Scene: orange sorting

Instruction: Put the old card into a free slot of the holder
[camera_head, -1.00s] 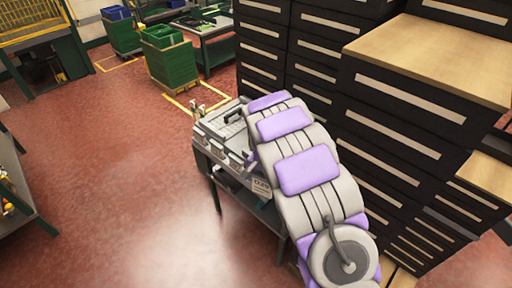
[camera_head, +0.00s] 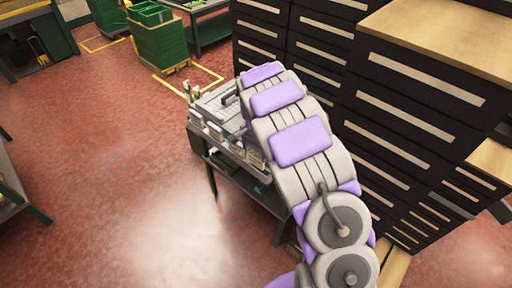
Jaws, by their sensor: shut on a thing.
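My arm reaches from the bottom right up over a small dark table (camera_head: 232,172) and covers much of it. My gripper is hidden behind the arm's own links, so neither its fingers nor anything between them shows. On the table stands a grey rack-like unit (camera_head: 209,108), with several small pale blocks or labels (camera_head: 214,132) along its front edge. I cannot tell whether this is the holder, or which slots are free. The old card cannot be made out.
Tall black drawer cabinets (camera_head: 398,120) stand close at the right of the table. Green crates (camera_head: 160,43) on a pallet stand behind, within yellow floor lines. A shelf (camera_head: 12,190) is at the left edge. The red floor (camera_head: 110,170) left of the table is open.

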